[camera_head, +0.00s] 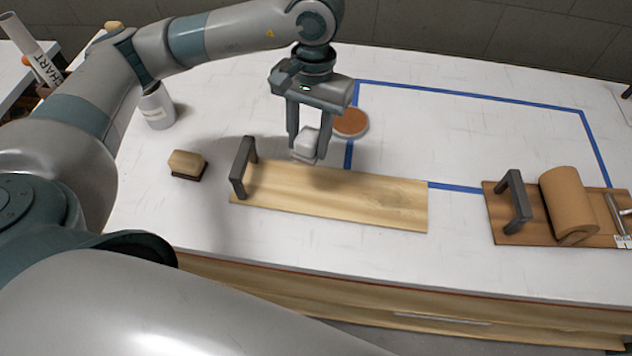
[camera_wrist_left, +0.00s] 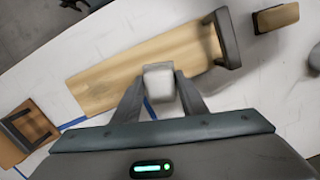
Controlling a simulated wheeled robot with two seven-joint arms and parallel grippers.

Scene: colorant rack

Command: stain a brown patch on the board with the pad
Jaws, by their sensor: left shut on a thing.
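The pad (camera_head: 306,144) is a small whitish block. My left gripper (camera_head: 305,145) is shut on it and holds it just behind the back edge of the board, near the dish. The pad also shows between the fingers in the left wrist view (camera_wrist_left: 159,82). The board (camera_head: 350,198) is a pale wooden plank with a dark handle (camera_head: 242,167) at its left end; no brown patch shows on its visible face. A round dish with brown content (camera_head: 350,122) stands right behind the gripper. The pad's underside is hidden. My right gripper is not in view.
A sanding-block-like brush (camera_head: 187,164) lies left of the board, and a white bottle (camera_head: 156,106) stands behind it. A darker board (camera_head: 525,228) with a handle and a brown roll (camera_head: 566,204) lies at the right. Blue tape (camera_head: 470,95) outlines a clear area.

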